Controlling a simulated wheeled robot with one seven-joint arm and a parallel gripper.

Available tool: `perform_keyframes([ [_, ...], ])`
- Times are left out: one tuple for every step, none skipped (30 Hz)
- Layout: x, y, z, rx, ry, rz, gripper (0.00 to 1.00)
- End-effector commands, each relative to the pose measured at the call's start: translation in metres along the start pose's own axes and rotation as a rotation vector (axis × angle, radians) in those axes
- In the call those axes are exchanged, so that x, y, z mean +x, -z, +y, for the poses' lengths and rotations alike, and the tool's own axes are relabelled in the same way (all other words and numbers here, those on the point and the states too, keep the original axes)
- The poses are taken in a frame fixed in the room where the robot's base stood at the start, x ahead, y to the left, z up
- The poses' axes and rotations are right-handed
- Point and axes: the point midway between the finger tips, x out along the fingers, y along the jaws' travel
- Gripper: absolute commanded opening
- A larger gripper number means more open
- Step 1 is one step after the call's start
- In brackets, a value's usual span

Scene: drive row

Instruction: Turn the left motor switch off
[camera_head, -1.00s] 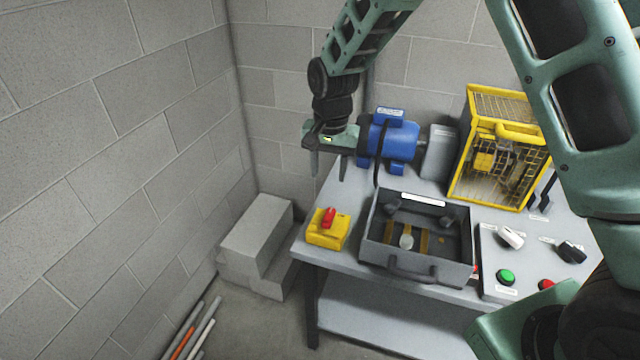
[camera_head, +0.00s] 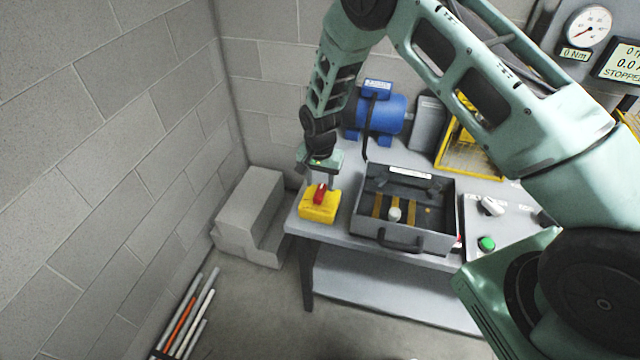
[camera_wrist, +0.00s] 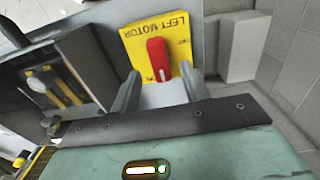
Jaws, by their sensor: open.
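The left motor switch is a yellow box (camera_head: 318,211) with a red handle (camera_head: 320,194), at the left front corner of the grey bench. In the wrist view its yellow plate (camera_wrist: 135,45) reads "LEFT MOTOR", and the red handle (camera_wrist: 158,58) with a white mark lies lengthwise, pointing toward my gripper. My gripper (camera_head: 322,183) is just above and behind the switch. In the wrist view my gripper (camera_wrist: 160,82) is open, with one finger on each side of the handle's near end. I cannot tell whether the fingers touch it.
An open grey box (camera_head: 450,215) with a handle sits right of the switch. The blue motor (camera_head: 377,117) stands behind. A control panel (camera_head: 505,235) with a green button is at the right. Grey steps (camera_head: 245,215) and rods (camera_head: 188,318) are on the floor at left.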

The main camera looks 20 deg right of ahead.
Motion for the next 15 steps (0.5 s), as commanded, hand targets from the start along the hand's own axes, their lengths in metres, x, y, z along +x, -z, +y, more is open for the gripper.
perform_keyframes([
  [0.006,-0.001,0.001,0.000,-0.002,-0.003,0.45],
  [0.011,-0.001,0.001,0.000,-0.002,-0.003,0.45],
  [0.015,-0.001,0.000,0.000,-0.001,-0.002,0.45],
  [0.019,0.000,0.000,0.000,-0.001,-0.002,0.45],
  [0.022,0.000,0.000,0.000,-0.001,-0.001,0.45],
  [0.025,0.000,0.000,0.000,0.000,-0.001,0.45],
  [0.028,0.000,0.000,0.000,-0.001,-0.002,0.45],
  [0.030,-0.001,0.000,0.000,-0.001,-0.002,0.45],
  [0.032,0.000,0.000,0.000,-0.001,-0.002,0.45],
  [0.033,0.000,0.000,0.000,0.000,-0.001,0.45],
  [0.034,0.000,0.000,0.000,0.000,-0.001,0.45],
  [0.034,0.000,0.000,0.000,0.001,0.000,0.45],
  [0.035,0.000,0.000,0.000,0.001,0.000,0.45],
  [0.035,0.000,0.000,0.000,0.001,0.000,0.45],
  [0.035,0.000,0.000,0.000,0.001,0.000,0.45],
])
